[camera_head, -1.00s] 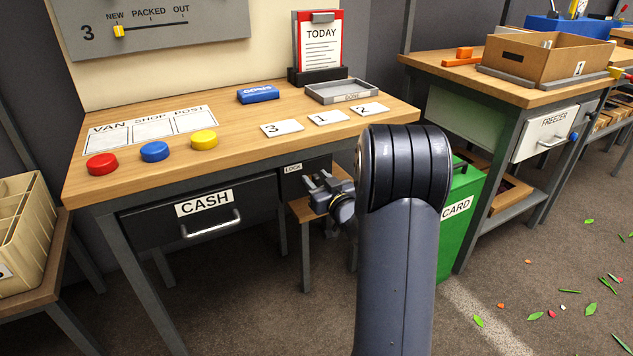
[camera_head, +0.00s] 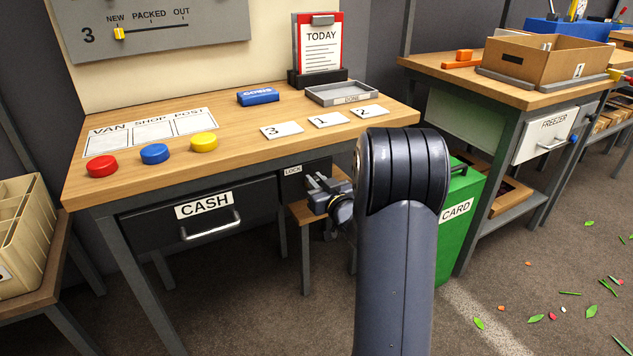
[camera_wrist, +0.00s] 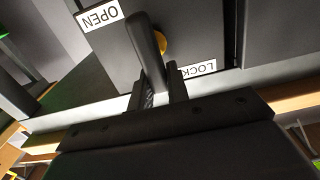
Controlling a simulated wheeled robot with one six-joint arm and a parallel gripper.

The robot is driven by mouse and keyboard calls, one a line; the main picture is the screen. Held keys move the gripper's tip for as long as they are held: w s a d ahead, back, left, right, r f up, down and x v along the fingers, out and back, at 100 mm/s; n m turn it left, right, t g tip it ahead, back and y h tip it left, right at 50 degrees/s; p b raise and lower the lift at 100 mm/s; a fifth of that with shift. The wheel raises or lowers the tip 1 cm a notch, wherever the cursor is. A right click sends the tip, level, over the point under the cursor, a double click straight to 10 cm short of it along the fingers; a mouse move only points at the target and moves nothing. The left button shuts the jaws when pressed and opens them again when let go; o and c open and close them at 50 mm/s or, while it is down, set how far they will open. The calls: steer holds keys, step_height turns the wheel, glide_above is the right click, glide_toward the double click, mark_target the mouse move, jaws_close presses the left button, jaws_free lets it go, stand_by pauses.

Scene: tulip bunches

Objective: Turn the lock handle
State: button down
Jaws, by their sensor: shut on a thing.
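The lock handle (camera_wrist: 145,45) is a dark bar in the wrist view, in front of a yellow round part (camera_wrist: 161,43) on a dark panel. An OPEN label (camera_wrist: 99,15) is at its upper left and a LOCK label (camera_wrist: 198,69) at its lower right, both upside down. My gripper (camera_wrist: 160,88) is shut on the near end of the handle. In the head view my gripper (camera_head: 322,187) is at the panel under the desk, just below the LOCK label (camera_head: 293,170). The handle is hidden there by the gripper.
The CASH drawer (camera_head: 150,228) is closed, left of the gripper. The wooden desktop (camera_head: 240,136) is just above the gripper. A low stool (camera_head: 300,212) is beneath it. A green CARD bin (camera_head: 462,195) stands right of my arm.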

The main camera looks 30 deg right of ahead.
steer(key=shift+d+m, duration=0.1)
steer(key=shift+m, duration=0.2)
steer(key=m+p, duration=0.2)
steer(key=m, duration=0.1)
steer(key=shift+d+m+p, duration=0.3)
steer(key=shift+d, duration=0.1)
steer(key=shift+d+f+m+p, duration=0.4)
steer(key=shift+m+p, duration=0.5)
steer(key=shift+m, duration=1.35)
steer(key=shift+d+f+m+p, duration=0.25)
steer(key=shift+f+m+p, duration=0.5)
steer(key=shift+m, duration=1.55)
steer(key=shift+d+f+m+p, duration=0.3)
steer(key=shift+m+p, duration=0.8)
steer(key=shift+m, duration=1.15)
steer(key=c, duration=1.4)
jaws_free()
steer(key=shift+o, duration=0.2)
